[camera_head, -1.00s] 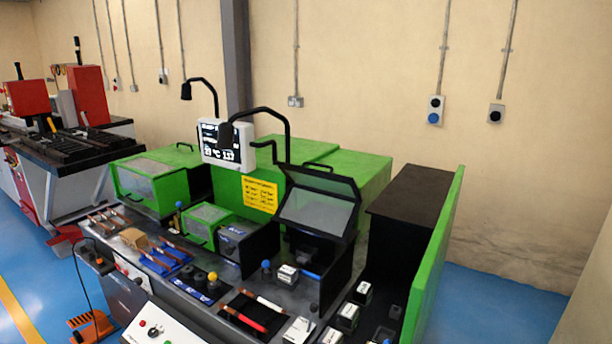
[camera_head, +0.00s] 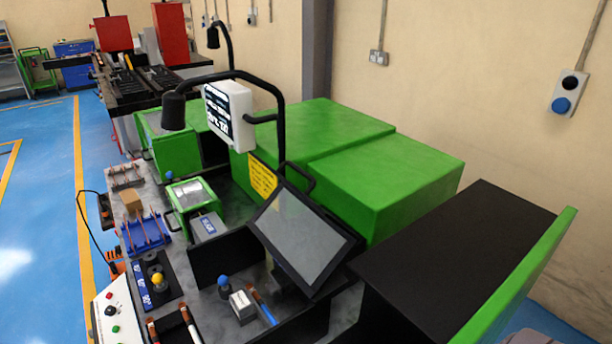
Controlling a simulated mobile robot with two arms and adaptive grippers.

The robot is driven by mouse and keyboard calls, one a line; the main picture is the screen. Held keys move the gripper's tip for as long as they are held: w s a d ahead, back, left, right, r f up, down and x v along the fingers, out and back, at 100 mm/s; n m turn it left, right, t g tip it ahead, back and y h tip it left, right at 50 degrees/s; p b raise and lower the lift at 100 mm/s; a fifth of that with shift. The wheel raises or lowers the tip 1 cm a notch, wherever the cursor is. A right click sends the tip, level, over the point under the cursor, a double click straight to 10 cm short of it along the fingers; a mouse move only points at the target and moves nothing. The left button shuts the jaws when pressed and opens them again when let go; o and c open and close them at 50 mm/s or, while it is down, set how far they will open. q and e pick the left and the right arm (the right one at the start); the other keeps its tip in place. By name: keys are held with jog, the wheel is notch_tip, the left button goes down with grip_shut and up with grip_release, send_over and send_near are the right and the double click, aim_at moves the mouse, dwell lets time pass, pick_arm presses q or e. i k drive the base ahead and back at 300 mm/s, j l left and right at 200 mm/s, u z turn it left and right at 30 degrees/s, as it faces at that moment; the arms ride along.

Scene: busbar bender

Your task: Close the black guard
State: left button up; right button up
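The black guard (camera_head: 302,236) is a black-framed panel with a clear window on the green bending machine. It stands tilted up, raised above the black-walled bay (camera_head: 228,258) under it. A dark handle (camera_head: 299,178) shows at its upper edge. Neither of my grippers shows in the head view, so nothing of mine is seen touching the guard.
A black lamp arm (camera_head: 283,120) and a white display (camera_head: 229,115) stand behind the guard. A black cabinet (camera_head: 455,260) with a green side panel (camera_head: 520,275) is at the right. A blue-knobbed lever (camera_head: 224,283) and a small white block (camera_head: 243,305) are in front.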

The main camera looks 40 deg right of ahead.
aim_at(311, 292)
jog(key=l, duration=1.9)
